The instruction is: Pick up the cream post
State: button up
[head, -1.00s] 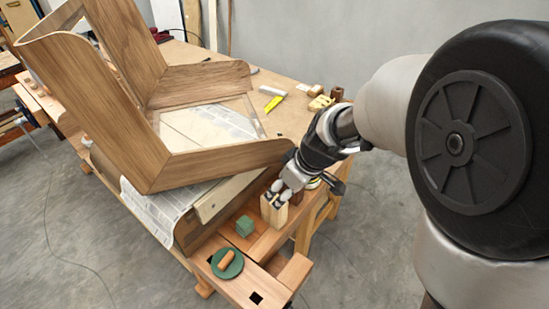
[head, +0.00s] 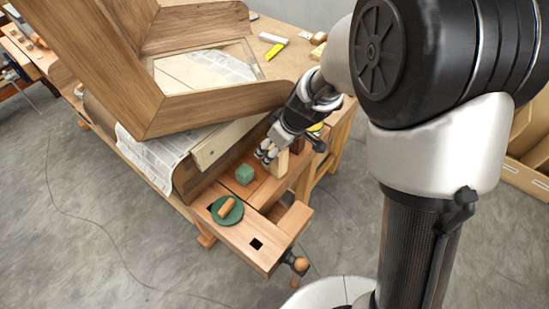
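The cream post (head: 282,164) is a short, pale wooden block standing upright on the near end of the wooden bench (head: 225,238). It is right of the green cube (head: 244,174). My gripper (head: 267,153) is low at the post, with its fingers showing at the post's upper left side. The fingers overlap the post in this view, and part of the post is hidden. I cannot tell whether they are beside it or closed on it.
A green disc (head: 236,214) bearing an orange-brown wooden cylinder (head: 226,208) lies in front of the cube. A large bent wooden frame (head: 215,105) leans over the bench behind. A dark brown block (head: 297,146) is close behind the post. Yellow item (head: 274,51) lies farther back.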

jog(key=shift+c, duration=0.4)
jog(key=c, duration=1.2)
